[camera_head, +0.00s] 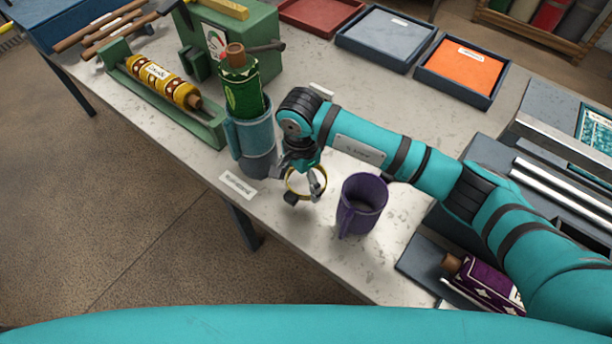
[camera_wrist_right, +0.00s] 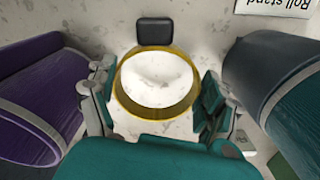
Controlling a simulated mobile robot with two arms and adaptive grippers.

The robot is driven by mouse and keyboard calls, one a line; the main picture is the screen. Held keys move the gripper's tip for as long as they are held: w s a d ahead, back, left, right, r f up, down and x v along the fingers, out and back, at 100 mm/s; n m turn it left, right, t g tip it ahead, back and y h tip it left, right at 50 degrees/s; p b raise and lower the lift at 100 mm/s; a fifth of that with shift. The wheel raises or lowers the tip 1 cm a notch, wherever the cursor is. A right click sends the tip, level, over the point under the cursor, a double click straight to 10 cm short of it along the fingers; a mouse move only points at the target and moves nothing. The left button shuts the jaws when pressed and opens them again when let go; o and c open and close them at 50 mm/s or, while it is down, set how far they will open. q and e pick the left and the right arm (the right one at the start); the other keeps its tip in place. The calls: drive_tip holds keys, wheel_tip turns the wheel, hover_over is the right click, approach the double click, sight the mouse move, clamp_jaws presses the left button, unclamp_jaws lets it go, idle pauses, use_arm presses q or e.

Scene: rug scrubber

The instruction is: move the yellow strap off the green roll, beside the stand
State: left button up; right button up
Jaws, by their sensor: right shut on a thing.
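The yellow strap (camera_head: 306,198) is a closed ring with a black buckle. My right gripper (camera_head: 303,180) is shut on it, with one finger on each side of the ring in the right wrist view (camera_wrist_right: 152,138). The ring is off the roll, between the stand and a purple mug, low over the table; I cannot tell whether it touches the top. The green roll (camera_head: 242,90) stands upright in the blue-grey cylindrical stand (camera_head: 250,135), which also shows at the right of the wrist view (camera_wrist_right: 275,75). My left gripper is not in view.
The purple mug (camera_head: 363,203) stands close right of the gripper. A white label (camera_head: 238,185) lies before the stand. A green cradle (camera_head: 205,128) holds a yellow patterned roll (camera_head: 160,80). Trays, including one with an orange insert (camera_head: 465,68), sit at the back.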

sight(306, 189)
drive_tip(key=shift+w+d+p, duration=0.35)
drive_tip(key=shift+w+d, duration=0.1)
drive_tip(key=shift+w, duration=0.25)
wheel_tip(306, 189, down, 3)
drive_tip(key=shift+s+r+p, duration=0.1)
drive_tip(key=shift+r+p, duration=0.05)
drive_tip(key=shift+p, duration=0.5)
drive_tip(key=shift+f, duration=0.6)
drive_tip(key=o, duration=1)
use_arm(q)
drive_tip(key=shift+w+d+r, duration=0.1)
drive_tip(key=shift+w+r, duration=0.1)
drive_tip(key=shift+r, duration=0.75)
